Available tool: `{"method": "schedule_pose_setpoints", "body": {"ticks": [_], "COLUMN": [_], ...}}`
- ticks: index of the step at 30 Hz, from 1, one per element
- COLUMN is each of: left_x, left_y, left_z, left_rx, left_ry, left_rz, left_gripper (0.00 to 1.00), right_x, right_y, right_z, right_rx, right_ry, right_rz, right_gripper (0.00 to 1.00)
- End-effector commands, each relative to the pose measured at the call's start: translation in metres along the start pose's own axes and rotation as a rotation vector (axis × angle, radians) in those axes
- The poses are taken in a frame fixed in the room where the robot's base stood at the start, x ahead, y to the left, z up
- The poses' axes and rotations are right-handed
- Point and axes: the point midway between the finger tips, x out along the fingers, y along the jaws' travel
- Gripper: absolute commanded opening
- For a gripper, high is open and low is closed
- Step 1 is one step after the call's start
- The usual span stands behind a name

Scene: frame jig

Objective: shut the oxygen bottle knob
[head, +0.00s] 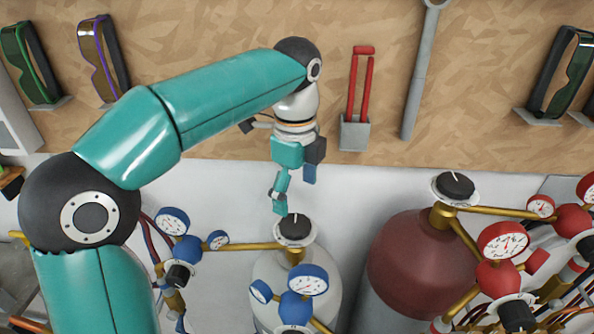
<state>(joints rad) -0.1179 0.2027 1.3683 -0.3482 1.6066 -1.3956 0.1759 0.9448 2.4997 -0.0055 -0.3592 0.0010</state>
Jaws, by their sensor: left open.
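A white gas bottle (268,271) with blue gauges stands at the lower middle; it appears to be the oxygen bottle. Its black knob (296,226) sits on a pale round dial on top, with a light pointer mark. My left gripper (295,190) points down just above this knob, open and with nothing seen in it. One teal finger hangs close over the knob's upper left edge; I cannot tell whether it touches. The other finger side is partly hidden by the gripper body. My right gripper is not in view.
A dark red bottle (415,262) with its own black knob (455,185) and red gauges (503,241) stands at right. Blue gauges (307,282) and brass pipes flank the white bottle. Goggles (103,58), a red-handled tool (360,85) and a wrench (420,75) hang on the wooden board behind.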

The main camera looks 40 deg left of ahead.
Motion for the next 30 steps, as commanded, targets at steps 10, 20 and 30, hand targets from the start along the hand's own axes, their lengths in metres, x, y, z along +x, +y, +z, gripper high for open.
{"method": "schedule_pose_setpoints", "body": {"ticks": [10,20,30], "left_x": [-0.043,-0.047,-0.047], "left_y": [-0.001,-0.001,-0.001], "left_z": [0.0,0.0,0.0], "left_rx": [0.001,0.001,0.001], "left_ry": [0.0,0.0,0.0], "left_rz": [-0.001,0.001,0.001], "left_gripper": [0.89,0.89,0.89], "right_x": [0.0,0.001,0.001], "right_y": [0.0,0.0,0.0], "right_z": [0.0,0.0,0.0], "right_rx": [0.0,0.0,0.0], "right_ry": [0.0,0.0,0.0], "right_rz": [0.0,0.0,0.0], "right_gripper": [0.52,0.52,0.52]}}
